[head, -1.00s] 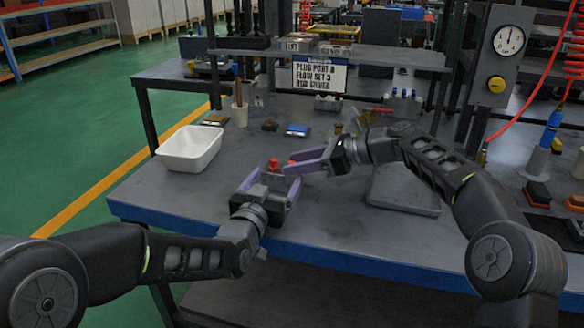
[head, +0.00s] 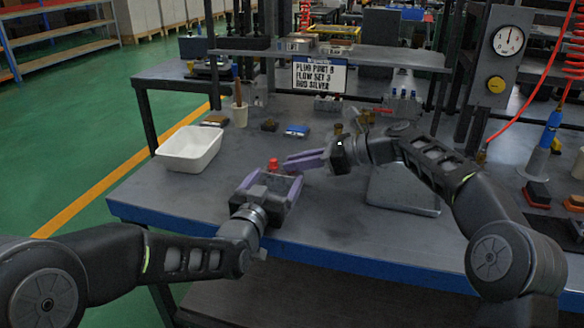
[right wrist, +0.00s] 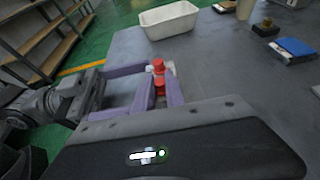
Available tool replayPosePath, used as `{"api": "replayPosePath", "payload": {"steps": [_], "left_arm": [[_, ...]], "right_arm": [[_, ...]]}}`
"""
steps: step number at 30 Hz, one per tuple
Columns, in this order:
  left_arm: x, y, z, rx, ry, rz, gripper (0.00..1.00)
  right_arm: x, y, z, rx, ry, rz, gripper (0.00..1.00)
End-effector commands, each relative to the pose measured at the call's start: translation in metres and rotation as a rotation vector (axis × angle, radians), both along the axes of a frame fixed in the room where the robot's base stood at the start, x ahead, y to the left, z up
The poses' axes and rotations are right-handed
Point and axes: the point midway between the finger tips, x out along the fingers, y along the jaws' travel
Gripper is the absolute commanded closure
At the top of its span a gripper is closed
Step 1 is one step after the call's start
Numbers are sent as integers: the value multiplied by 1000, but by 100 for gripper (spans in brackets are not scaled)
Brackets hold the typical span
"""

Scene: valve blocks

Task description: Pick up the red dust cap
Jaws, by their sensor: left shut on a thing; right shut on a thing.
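Two red pieces show close together in the right wrist view: a red dust cap (right wrist: 160,88) between my right fingers, and another red piece (right wrist: 158,64) just beyond the fingertips. In the head view one red piece (head: 273,164) stands at my left gripper's tips; the other is hidden behind the right fingers. My right gripper (head: 290,163) is shut on the red dust cap. My left gripper (head: 274,184) is shut on a pale block (right wrist: 171,68), mostly hidden by the fingers. The two grippers meet nearly at right angles above the front of the bench.
A white tray (head: 188,149) stands at the left of the bench (head: 240,145). A blue block (head: 297,130) lies behind the grippers. A grey plate (head: 403,190) lies under my right arm. A sign (head: 319,76) hangs at the back.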

Motion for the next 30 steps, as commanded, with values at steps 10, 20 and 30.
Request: {"api": "replayPosePath", "payload": {"steps": [10,20,30], "left_arm": [[0,0,0,0,0,0,89],[0,0,0,0,0,1,89],[0,0,0,0,0,1,89]], "right_arm": [[1,-1,10,-5,0,-1,100],[1,0,74,-2,-4,0,100],[0,-1,98,-3,2,0,100]]}}
